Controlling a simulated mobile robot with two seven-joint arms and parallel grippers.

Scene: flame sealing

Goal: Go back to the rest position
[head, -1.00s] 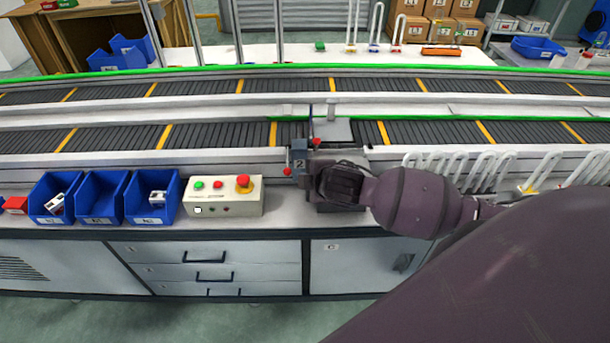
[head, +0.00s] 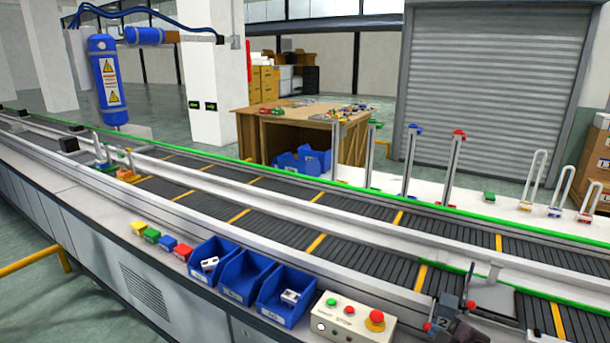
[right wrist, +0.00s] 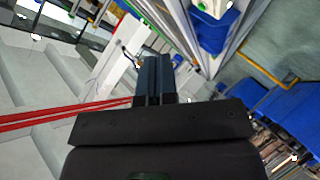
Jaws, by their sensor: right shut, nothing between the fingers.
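My right gripper (right wrist: 153,70) shows in the right wrist view. Its two dark fingers are together with nothing between them. My left gripper is in neither current view.
The conveyor (head: 330,245) runs across the head view. Blue bins (head: 242,275) and a control box (head: 345,318) with a red button stand along its near edge. A wooden table (head: 290,128) stands behind.

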